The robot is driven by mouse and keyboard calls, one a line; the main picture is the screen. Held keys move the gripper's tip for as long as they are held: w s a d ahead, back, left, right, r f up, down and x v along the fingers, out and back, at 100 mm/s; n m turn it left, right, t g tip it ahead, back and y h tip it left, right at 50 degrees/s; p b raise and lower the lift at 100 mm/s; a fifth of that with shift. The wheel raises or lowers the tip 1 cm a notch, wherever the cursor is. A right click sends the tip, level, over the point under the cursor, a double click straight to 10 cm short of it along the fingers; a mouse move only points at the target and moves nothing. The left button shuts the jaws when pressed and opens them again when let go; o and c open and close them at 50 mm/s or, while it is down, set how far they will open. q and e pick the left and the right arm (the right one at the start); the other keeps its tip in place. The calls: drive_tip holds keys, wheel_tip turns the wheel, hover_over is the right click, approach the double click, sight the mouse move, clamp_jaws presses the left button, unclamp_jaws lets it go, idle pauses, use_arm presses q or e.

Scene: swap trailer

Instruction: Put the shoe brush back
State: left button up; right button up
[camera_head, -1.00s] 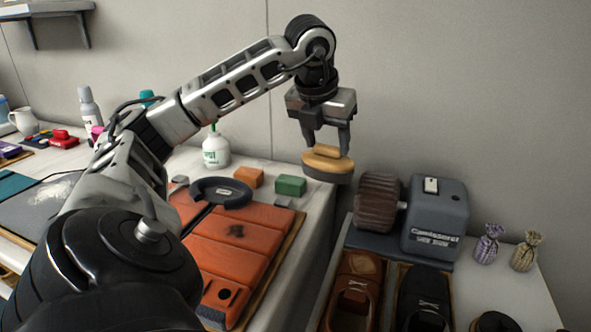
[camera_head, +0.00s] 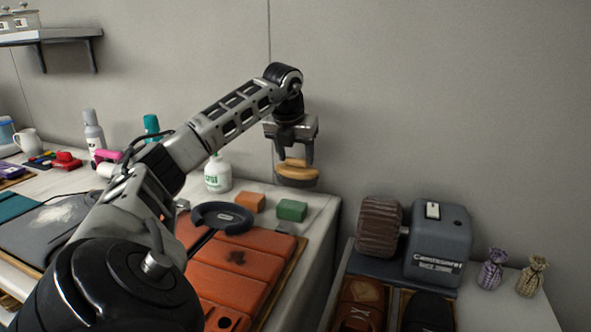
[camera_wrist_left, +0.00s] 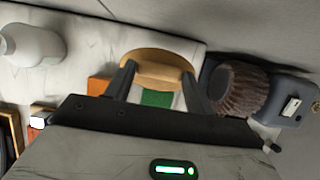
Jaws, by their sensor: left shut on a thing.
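The shoe brush (camera_head: 297,173) has a tan wooden back and a dark bristle side facing down. My left gripper (camera_head: 294,160) is shut on it and holds it in the air above the back right corner of the left table, near the wall. In the left wrist view the brush (camera_wrist_left: 158,66) lies between the two fingertips (camera_wrist_left: 157,75), above the green block. My right gripper is in neither view.
Below the brush are a green block (camera_head: 292,210) and an orange block (camera_head: 250,202). A white bottle (camera_head: 218,173) stands to their left. An orange leather piece (camera_head: 225,270) lies in front. A grey polishing machine (camera_head: 438,245) stands on the right table, across a gap.

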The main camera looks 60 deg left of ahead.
sight(295, 168)
use_arm(q)
drive_tip(key=a+f, duration=0.1)
drive_tip(key=w+f, duration=0.1)
drive_tip(key=shift+w+a+f, duration=0.15)
drive_tip(key=shift+a+f, duration=0.15)
drive_tip(key=shift+a, duration=0.05)
drive_tip(key=shift+f+b, duration=0.3)
drive_tip(key=shift+f, duration=1.1)
drive_tip(key=shift+f, duration=0.2)
drive_tip(key=o, duration=0.9)
drive_tip(key=shift+d+r, duration=0.1)
drive_tip(key=shift+r, duration=0.45)
drive_tip(key=p+v, duration=0.1)
drive_tip(key=v, duration=1)
drive_tip(key=shift+s+r, duration=0.1)
drive_tip(key=shift+s, duration=0.1)
